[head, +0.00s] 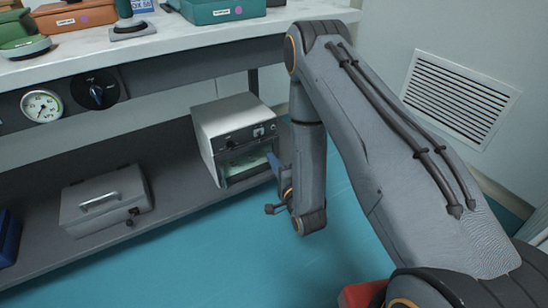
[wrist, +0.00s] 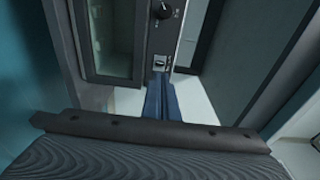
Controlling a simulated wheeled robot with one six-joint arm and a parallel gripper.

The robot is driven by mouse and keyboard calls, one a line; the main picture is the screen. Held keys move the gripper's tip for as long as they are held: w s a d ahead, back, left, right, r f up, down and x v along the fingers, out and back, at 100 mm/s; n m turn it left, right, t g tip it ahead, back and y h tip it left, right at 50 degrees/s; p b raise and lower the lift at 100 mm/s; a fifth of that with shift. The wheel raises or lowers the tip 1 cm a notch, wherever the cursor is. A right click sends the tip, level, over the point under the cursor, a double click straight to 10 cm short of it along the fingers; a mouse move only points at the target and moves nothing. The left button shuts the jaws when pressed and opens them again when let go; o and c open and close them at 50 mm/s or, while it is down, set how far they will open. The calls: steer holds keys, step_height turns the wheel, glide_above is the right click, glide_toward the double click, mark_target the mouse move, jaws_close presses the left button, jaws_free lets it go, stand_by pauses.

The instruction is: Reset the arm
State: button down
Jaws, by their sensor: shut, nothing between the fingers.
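My arm comes in from the right of the head view and bends down at the elbow. My gripper (head: 273,160) points left, beside the front right of a white box-shaped device (head: 237,117) on the lower shelf. In the wrist view, the blue fingers of my gripper (wrist: 160,82) are shut together with nothing between them. They are close to a small metal latch or switch (wrist: 160,62) on the device's front. I cannot tell whether they touch it. A dark-framed window (wrist: 107,35) and a black knob (wrist: 162,10) also show there.
The table top (head: 175,38) runs above the shelf, with bins and small items on it. A grey case (head: 106,199) lies on the shelf (head: 60,255) to the left. The teal floor (head: 220,255) in front is clear. A wall vent (head: 458,98) is at right.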

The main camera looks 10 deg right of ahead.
stand_by(0.3)
steer(key=w+a+r+n+g, duration=0.2)
steer(key=a+r+n+g, duration=0.25)
steer(key=a+n, duration=0.2)
steer(key=s+a+r+n+g+h, duration=0.1)
steer(key=s+a+r+n+g, duration=0.35)
steer(key=s, duration=0.35)
steer(key=s+d+r+n+g+h, duration=0.1)
steer(key=s+r+n+g, duration=0.25)
steer(key=s, duration=0.55)
steer(key=s+d+r+n+g+h, duration=0.1)
steer(key=s+r+n+g, duration=0.2)
steer(key=s, duration=0.7)
steer(key=s+d+r+n+g+h, duration=0.1)
steer(key=s+d+r+n+g, duration=0.15)
steer(key=s+r, duration=0.45)
steer(key=s+d+r+m+p, duration=0.1)
steer(key=d+r+m+p, duration=0.1)
steer(key=d+r+p, duration=0.6)
steer(key=s+d+r+m+h+p, duration=0.1)
steer(key=d+r+p, duration=0.8)
steer(key=p, duration=0.9)
step_height(320, 180, up, 4)
steer(key=shift+s+d+f+m+t, duration=0.1)
steer(key=shift+s+d+m+t, duration=0.35)
steer(key=shift+m, duration=0.65)
steer(key=shift+s+a, duration=0.1)
steer(key=shift+a, duration=0.05)
